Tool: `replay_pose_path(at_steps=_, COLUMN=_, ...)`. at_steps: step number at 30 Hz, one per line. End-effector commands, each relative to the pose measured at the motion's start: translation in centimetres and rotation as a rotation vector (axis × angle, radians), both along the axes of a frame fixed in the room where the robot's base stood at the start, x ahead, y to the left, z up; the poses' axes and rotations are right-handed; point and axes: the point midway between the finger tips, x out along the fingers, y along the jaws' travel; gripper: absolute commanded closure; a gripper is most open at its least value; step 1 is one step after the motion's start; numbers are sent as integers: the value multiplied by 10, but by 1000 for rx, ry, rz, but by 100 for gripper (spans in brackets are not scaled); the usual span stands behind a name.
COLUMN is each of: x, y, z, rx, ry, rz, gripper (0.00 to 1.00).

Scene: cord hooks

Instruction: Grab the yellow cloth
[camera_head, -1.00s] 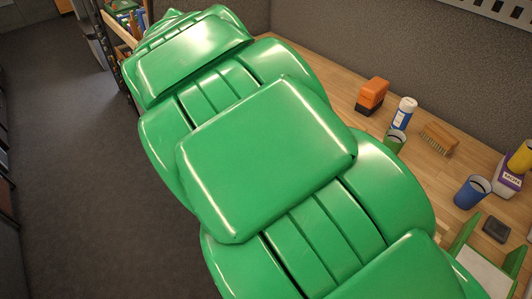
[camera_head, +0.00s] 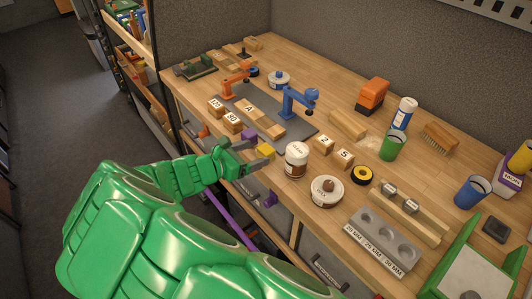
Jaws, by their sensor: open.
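A small yellow piece (camera_head: 265,149), which looks like the yellow cloth, shows at the front edge of the workbench; its lower part is not clearly visible. My gripper (camera_head: 251,154) is open at that edge, just left of the yellow piece. Its grey fingers point toward it, and I cannot tell whether they touch it. My green arm reaches in from the lower left and hides part of the bench front.
The workbench (camera_head: 300,209) holds a white-and-brown jar (camera_head: 296,160), numbered wooden blocks (camera_head: 323,145) and a blue clamp-like tool (camera_head: 298,101) near the gripper. A purple strip (camera_head: 228,219) hangs below the edge. Dark floor lies open at left.

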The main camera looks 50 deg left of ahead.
Motion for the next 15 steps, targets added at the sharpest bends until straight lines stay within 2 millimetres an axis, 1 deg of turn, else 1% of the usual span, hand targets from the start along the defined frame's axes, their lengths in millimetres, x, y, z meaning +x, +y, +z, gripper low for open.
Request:
replay_pose_path(at_steps=3, x=12, y=-1, z=-4, rx=0, ry=2, rz=-3, gripper=21)
replay_pose_path(at_steps=8, x=23, y=-2, z=-6, rx=-1, ry=3, rz=-2, gripper=21)
replay_pose_path(at_steps=15, x=55, y=-5, z=-12, rx=-1, ry=4, rz=-4, gripper=21)
